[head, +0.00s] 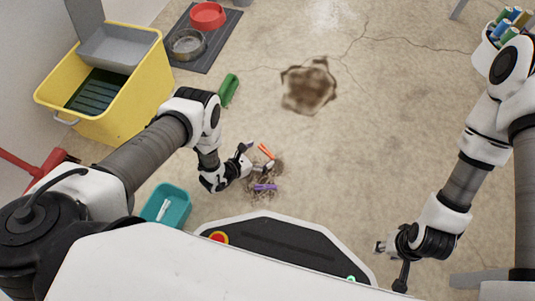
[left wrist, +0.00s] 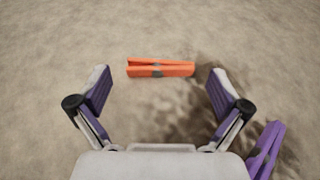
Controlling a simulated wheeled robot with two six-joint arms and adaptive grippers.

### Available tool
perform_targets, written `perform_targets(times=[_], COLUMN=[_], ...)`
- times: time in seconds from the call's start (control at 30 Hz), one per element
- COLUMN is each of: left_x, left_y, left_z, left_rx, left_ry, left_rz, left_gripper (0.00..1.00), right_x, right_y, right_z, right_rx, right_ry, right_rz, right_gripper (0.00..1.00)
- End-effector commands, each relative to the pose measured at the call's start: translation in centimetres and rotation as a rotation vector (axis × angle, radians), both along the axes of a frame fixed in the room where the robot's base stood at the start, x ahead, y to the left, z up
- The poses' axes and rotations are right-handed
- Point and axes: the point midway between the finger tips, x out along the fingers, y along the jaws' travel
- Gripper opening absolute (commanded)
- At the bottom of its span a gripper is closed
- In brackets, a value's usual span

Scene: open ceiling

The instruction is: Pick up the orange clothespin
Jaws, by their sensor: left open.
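The orange clothespin (head: 266,151) lies on the concrete floor, just beyond my left gripper in the head view. In the left wrist view the orange clothespin (left wrist: 160,68) lies crosswise, centred a little ahead of the fingertips. My left gripper (head: 258,157) is open and empty, with its two fingers spread wide on either side in the left wrist view (left wrist: 160,90). Nothing touches its pads. My right gripper (head: 391,266) is at the lower right of the head view, away from the clothespin, its fingers apart and nothing seen between them.
A purple clothespin (head: 265,187) lies close by on a dark patch of floor; it also shows at the left wrist view's lower right (left wrist: 265,152). A teal bin (head: 183,203), a yellow bucket (head: 150,85) and a green object (head: 229,90) stand around. Floor beyond is open.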

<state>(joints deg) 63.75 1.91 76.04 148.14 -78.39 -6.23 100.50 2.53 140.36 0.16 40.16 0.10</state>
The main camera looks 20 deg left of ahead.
Motion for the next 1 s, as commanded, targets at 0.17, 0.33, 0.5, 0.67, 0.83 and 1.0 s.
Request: perform_targets(times=[0.17, 0.33, 0.5, 0.67, 0.83, 1.0], left_x=[1.0, 0.9, 0.9, 0.9, 0.9, 1.0], left_y=[-0.7, -0.7, -0.7, -0.7, -0.7, -0.7], left_z=[-0.5, -0.5, -0.5, -0.5, -0.2, 1.4], left_rx=[0.0, 0.0, 0.0, 0.0, 0.0, 0.0], left_ry=[0.002, 0.002, 0.003, 0.003, 0.003, 0.001], left_rz=[-0.001, -0.001, -0.001, -0.001, -0.001, -0.001], left_gripper=[1.0, 0.82, 0.65, 0.64, 0.64, 0.64], right_x=[0.1, 0.1, 0.1, 0.1, 0.0, 0.0], right_y=[0.0, 0.0, 0.0, 0.0, 0.0, 0.0], right_z=[-0.8, -0.7, -0.8, -0.8, -0.5, 0.9], right_rx=[0.0, 0.0, 0.0, 0.0, 0.0, 0.0], right_ry=[-0.002, -0.002, -0.002, -0.002, -0.001, 0.0], right_rz=[-0.002, -0.002, -0.002, -0.002, -0.002, 0.0], right_gripper=[0.4, 0.4, 0.4, 0.4, 0.4, 0.4])
